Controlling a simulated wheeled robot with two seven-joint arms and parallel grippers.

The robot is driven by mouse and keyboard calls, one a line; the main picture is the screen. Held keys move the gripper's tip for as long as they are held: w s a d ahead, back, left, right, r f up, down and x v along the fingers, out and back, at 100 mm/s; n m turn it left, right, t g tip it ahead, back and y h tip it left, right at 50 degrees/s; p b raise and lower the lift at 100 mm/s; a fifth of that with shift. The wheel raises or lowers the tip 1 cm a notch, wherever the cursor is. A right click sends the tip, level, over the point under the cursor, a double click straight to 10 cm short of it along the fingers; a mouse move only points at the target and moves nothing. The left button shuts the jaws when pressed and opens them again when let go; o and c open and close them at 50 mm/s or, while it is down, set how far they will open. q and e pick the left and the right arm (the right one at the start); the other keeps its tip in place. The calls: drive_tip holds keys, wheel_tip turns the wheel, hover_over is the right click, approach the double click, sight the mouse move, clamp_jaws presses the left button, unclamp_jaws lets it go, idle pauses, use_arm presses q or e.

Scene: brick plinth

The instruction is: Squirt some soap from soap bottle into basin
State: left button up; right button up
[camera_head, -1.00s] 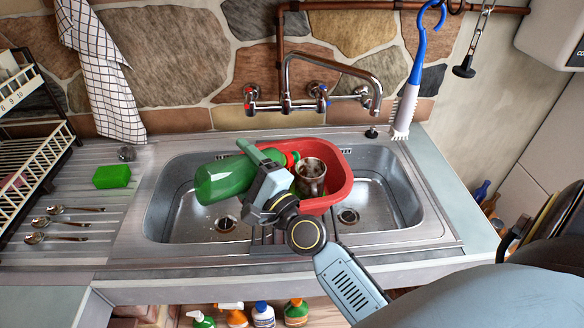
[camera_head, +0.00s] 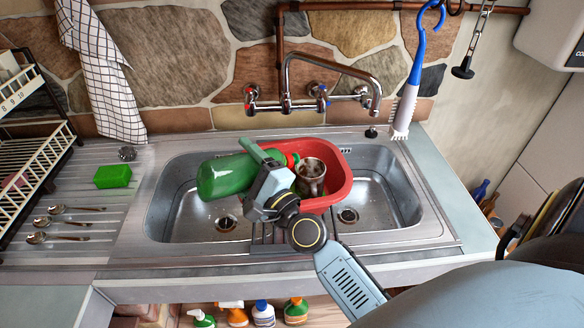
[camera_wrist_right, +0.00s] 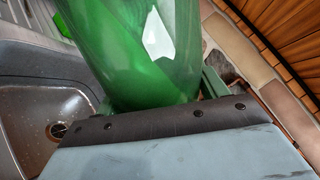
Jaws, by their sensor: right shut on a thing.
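A green soap bottle (camera_head: 226,176) is held in my right gripper (camera_head: 268,162), which is shut around it. The bottle lies tilted on its side above the sink, its wide base to the left and its red cap (camera_head: 293,160) to the right over the red basin (camera_head: 340,190). In the right wrist view the bottle's green body (camera_wrist_right: 140,50) fills the upper middle, between the jaws. The basin sits over the sink's divider and holds a brown-stained mug (camera_head: 311,178). Whether soap is leaving the bottle cannot be seen. My left gripper is not in view.
The steel sink (camera_head: 180,215) has two bowls. A green sponge (camera_head: 113,176) and several spoons (camera_head: 62,224) lie on the left drainboard beside a dish rack (camera_head: 30,150). The tap (camera_head: 330,62) arches behind the basin. A blue-handled brush (camera_head: 412,90) hangs at right.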

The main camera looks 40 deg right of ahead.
drive_tip(key=shift+w+d+r+m+p, duration=0.1)
drive_tip(key=shift+d+r+m+p, duration=0.2)
drive_tip(key=shift+r+m+p, duration=0.25)
idle(0.7)
drive_tip(key=shift+f, duration=0.15)
